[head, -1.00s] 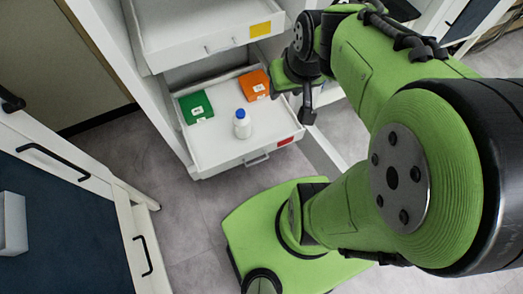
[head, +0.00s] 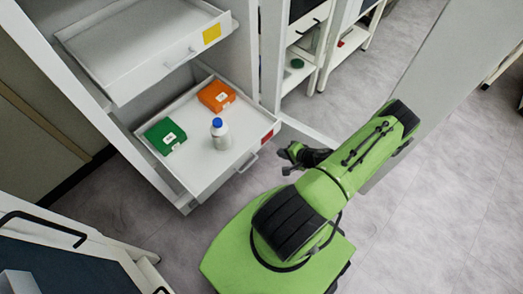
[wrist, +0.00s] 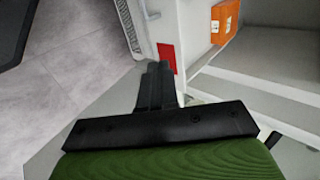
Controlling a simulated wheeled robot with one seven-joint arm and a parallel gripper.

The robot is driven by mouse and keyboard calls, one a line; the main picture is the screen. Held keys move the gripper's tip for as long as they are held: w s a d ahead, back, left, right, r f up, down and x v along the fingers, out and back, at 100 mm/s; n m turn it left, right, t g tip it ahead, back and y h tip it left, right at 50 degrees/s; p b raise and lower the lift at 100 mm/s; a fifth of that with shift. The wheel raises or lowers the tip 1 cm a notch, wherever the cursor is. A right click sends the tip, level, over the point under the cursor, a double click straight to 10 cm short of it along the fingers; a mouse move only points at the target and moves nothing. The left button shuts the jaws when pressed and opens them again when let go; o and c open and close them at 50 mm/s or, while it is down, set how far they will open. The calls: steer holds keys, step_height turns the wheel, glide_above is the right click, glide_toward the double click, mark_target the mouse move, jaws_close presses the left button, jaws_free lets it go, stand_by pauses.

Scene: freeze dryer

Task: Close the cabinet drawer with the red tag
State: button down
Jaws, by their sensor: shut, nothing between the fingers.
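The cabinet drawer with the red tag (head: 203,176) stands pulled out below another open drawer. Its red tag (head: 267,136) is at the right end of its front, beside a bar handle (head: 247,163). A green box (head: 165,136), an orange box (head: 216,96) and a white bottle with a blue cap (head: 221,134) are inside. My gripper (head: 287,161) is shut and empty, just right of the drawer front in the head view. In the wrist view the shut fingers (wrist: 159,80) point toward the red tag (wrist: 167,58); I cannot tell whether they touch the drawer.
The upper drawer with a yellow tag (head: 211,34) is also pulled out, above the lower one. A cabinet door or panel (head: 430,90) stands to the right of my arm. A dark-topped cabinet (head: 50,262) is at the lower left.

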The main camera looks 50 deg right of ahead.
steer(key=b, duration=0.3)
glide_toward(256, 144)
step_height(256, 144, down, 4)
steer(key=w, duration=0.3)
steer(key=shift+w+f, duration=0.1)
steer(key=shift+w, duration=0.5)
steer(key=shift+w, duration=0.15)
